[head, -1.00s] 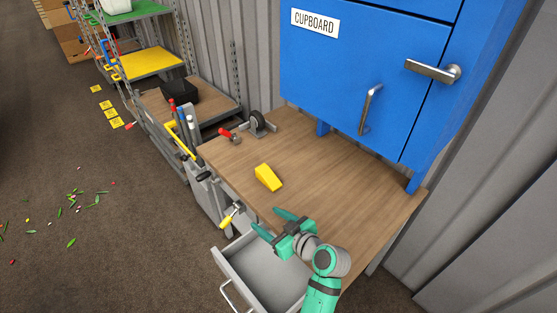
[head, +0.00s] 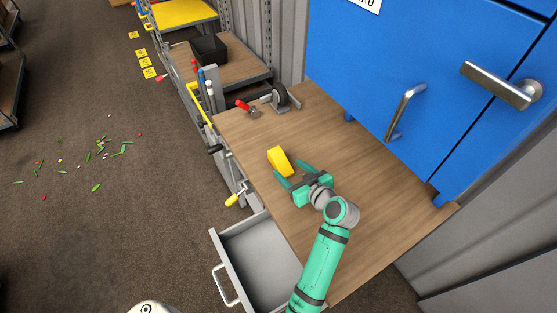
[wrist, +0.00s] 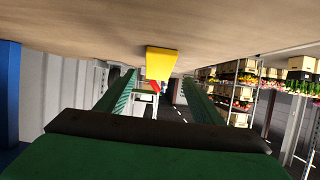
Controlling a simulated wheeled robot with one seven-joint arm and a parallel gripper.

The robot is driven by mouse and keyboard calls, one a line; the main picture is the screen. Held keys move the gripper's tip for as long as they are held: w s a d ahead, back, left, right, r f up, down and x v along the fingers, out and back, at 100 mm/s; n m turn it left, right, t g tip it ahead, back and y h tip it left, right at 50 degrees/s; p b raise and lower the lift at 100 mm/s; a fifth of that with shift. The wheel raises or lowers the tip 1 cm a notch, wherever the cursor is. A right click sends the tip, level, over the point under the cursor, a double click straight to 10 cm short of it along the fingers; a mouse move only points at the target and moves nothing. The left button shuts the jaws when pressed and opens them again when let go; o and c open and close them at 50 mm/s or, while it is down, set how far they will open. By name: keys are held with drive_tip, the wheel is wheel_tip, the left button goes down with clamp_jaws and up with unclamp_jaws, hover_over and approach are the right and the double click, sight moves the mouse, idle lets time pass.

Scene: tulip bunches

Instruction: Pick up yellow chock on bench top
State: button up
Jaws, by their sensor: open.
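The yellow chock (head: 279,160) is a wedge-shaped block lying on the wooden bench top (head: 345,200). My gripper (head: 291,175) is low over the bench, just on the near side of the chock, with its green fingers apart and pointing at it. In the wrist view the picture is upside down; the chock (wrist: 160,65) shows ahead, between and beyond the two fingers (wrist: 158,95). Nothing is held. I cannot tell whether a fingertip touches the chock.
A castor wheel (head: 280,97) and a red-handled tool (head: 243,105) lie at the bench's far end. A blue cupboard (head: 420,70) stands over the back of the bench. An open grey drawer (head: 255,262) juts out in front. The bench right of my gripper is clear.

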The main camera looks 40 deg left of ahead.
sight(282, 163)
drive_tip(key=shift+x, duration=2.7)
drive_tip(key=shift+w+d, duration=0.1)
drive_tip(key=shift+w, duration=0.05)
drive_tip(key=c, duration=1.4)
drive_tip(key=shift+o, duration=0.2)
drive_tip(key=shift+r, duration=0.1)
